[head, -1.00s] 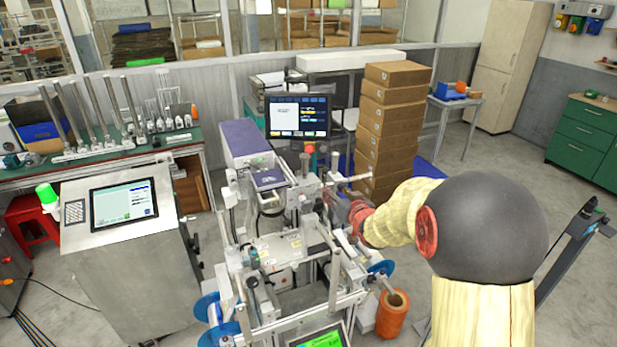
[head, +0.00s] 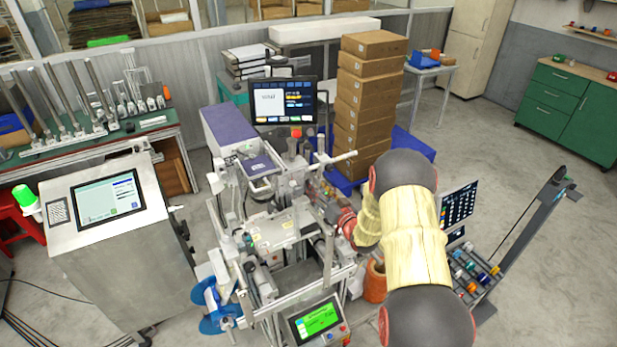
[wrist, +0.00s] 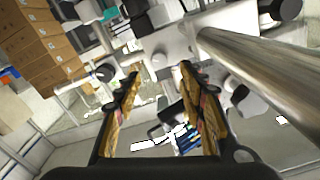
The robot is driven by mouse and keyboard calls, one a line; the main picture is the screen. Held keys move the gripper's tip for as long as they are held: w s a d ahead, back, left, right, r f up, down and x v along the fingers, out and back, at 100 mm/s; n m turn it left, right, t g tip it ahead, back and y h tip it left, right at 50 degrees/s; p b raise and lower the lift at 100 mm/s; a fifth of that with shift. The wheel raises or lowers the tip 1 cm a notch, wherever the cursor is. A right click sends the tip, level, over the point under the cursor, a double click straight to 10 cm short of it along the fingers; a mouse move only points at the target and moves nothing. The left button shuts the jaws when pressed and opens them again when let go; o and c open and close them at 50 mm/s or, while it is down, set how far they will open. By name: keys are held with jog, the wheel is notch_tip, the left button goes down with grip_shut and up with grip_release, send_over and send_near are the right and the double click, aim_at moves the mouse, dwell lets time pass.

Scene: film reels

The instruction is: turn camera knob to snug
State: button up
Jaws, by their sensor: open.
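My gripper (wrist: 160,72) is open in the wrist view, its two fingers apart with nothing held between the tips. A white machine part with rods and clamps lies beyond the fingertips. Dark round knobs show there, one left of the fingers (wrist: 107,72) and one at the top right (wrist: 285,9); I cannot tell which is the camera knob. In the head view my arm reaches to the right side of the labelling machine (head: 275,240), and the gripper is too small and cluttered to make out. A dark cylinder (head: 262,188) sits under the machine's purple-topped part.
A thick metal rod (wrist: 260,75) crosses close to the right finger in the wrist view. Stacked cardboard boxes (head: 368,95) stand behind the machine. An orange roll (head: 375,283) is below my arm.

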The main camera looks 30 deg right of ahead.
aim_at(307, 175)
jog(key=w, duration=0.7)
jog(key=shift+w+a+f+p, duration=0.1)
jog(key=shift+w+f+p, duration=0.05)
jog(key=shift+w+p, duration=0.15)
jog(key=shift+s, duration=0.1)
jog(key=shift+c, duration=0.4)
grip_shut()
